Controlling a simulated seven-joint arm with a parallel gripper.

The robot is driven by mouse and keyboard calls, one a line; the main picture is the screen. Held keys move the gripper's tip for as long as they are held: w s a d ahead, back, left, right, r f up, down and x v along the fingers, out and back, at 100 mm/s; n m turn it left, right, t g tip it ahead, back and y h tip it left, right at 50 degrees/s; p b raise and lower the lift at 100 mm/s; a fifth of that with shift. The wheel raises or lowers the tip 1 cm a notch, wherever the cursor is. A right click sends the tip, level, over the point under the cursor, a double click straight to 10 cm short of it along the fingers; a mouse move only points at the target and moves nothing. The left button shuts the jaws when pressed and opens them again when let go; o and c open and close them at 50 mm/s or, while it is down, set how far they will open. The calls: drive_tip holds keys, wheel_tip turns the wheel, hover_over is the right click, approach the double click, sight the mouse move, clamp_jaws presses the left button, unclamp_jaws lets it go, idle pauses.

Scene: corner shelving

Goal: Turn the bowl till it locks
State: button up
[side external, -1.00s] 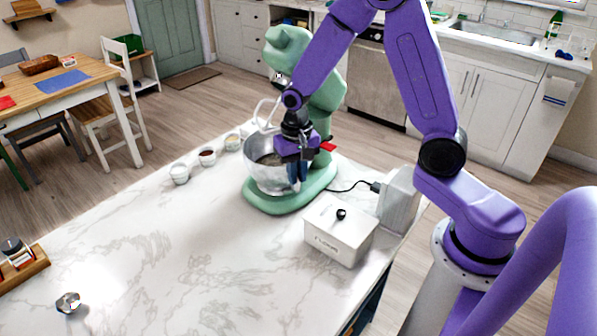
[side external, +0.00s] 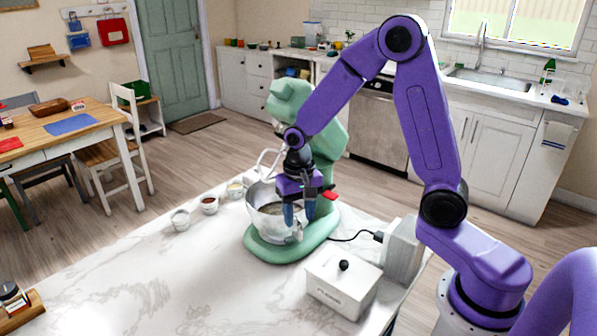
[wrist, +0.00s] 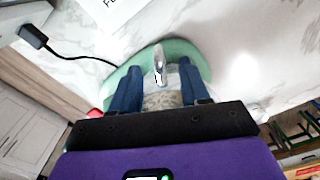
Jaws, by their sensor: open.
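The metal bowl (side external: 262,221) sits on the green base (side external: 268,248) of the stand mixer (side external: 325,135), under the tilted-up head. Its contents look brownish. My gripper (side external: 299,220) points down at the bowl's right side, with its two blue fingers apart. In the wrist view, the bowl's shiny handle (wrist: 160,66) shows between and just beyond the fingers of my gripper (wrist: 160,88). The handle does not appear clamped; contact with either finger cannot be told. Part of the bowl is hidden behind the fingers. Whether the bowl is locked cannot be seen.
A white lidded flour box (side external: 342,285) stands to the right front, with a pale grey block (side external: 403,250) and a black power cord (side external: 350,238) behind it. Several small cups (side external: 209,205) line the counter left of the bowl.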

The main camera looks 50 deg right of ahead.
wheel_tip(320, 180, up, 13)
drive_tip(key=s+a+f+n, duration=0.1)
drive_tip(key=s+f+n, duration=0.1)
drive_tip(key=s+n, duration=0.7)
drive_tip(key=s+a+f+n, duration=0.2)
drive_tip(key=s+n, duration=0.6)
drive_tip(key=s, duration=0.8)
drive_tip(key=shift+a+f+n, duration=0.2)
drive_tip(key=shift+f+n, duration=0.1)
drive_tip(key=shift+n, duration=0.1)
